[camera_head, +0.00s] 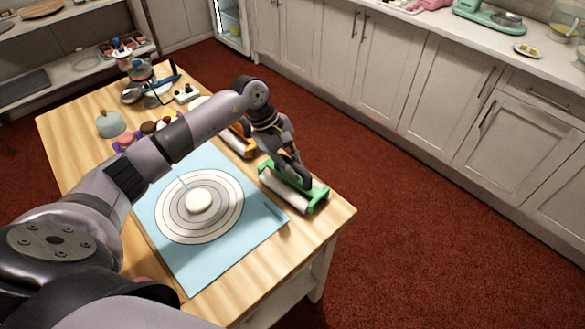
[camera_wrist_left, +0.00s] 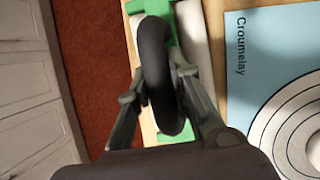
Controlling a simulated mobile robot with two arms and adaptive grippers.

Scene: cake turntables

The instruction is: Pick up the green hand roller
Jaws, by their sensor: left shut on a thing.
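The green hand roller (camera_head: 317,200) has a green frame and a pale roller cylinder. It is at the right edge of the wooden table, beside the blue mat. I cannot tell whether the roller touches the table. My right gripper is not in view.
The blue mat (camera_head: 262,228) with printed rings and a small white round piece (camera_head: 198,201) lies on the wooden table (camera_head: 325,226). An orange-framed tool (camera_head: 240,145) lies just behind the roller. Several items crowd the table's far end. Red floor is open at right.

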